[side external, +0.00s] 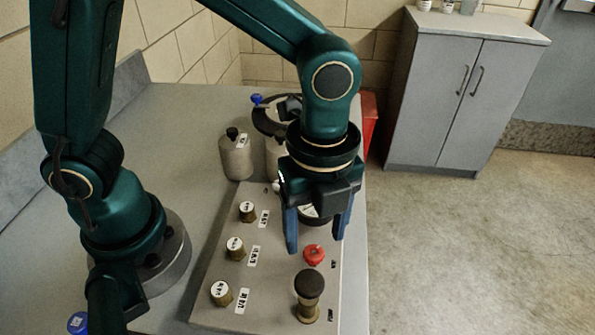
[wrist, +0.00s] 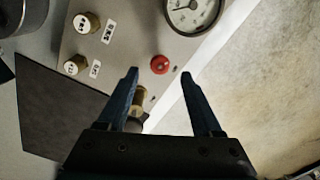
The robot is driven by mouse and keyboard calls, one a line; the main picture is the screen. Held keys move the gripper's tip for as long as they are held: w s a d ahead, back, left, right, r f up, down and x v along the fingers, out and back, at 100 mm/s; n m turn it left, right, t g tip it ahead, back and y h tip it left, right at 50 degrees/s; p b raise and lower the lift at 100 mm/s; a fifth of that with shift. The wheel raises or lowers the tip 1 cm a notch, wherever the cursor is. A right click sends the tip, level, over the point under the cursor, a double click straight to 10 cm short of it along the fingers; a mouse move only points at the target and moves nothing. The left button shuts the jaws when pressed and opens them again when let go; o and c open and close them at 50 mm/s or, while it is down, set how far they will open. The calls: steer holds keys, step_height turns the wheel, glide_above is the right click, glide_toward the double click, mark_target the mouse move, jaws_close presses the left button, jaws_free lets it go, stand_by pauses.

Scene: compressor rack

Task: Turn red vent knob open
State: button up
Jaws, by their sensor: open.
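The red vent knob (side external: 314,255) sits on the right side of the grey panel in the side view, with a small label beside it. It also shows in the wrist view (wrist: 160,65), just beyond the fingertips and roughly centred between them. My gripper (side external: 318,243) is open, its two blue fingers pointing down above the panel, close to the red knob. In the wrist view my gripper (wrist: 159,73) has nothing between its fingertips. I cannot tell the exact height of the fingertips over the knob, and no contact shows.
The panel (side external: 270,255) carries several brass knobs with white caps along its left (side external: 235,248). A black-topped plunger (side external: 309,290) stands in front of the red knob. A pressure gauge (wrist: 193,12) lies behind it. A grey canister (side external: 236,155) stands behind the panel.

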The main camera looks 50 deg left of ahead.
mark_target(313, 252)
steer(key=shift+f, duration=1.8)
jaws_close()
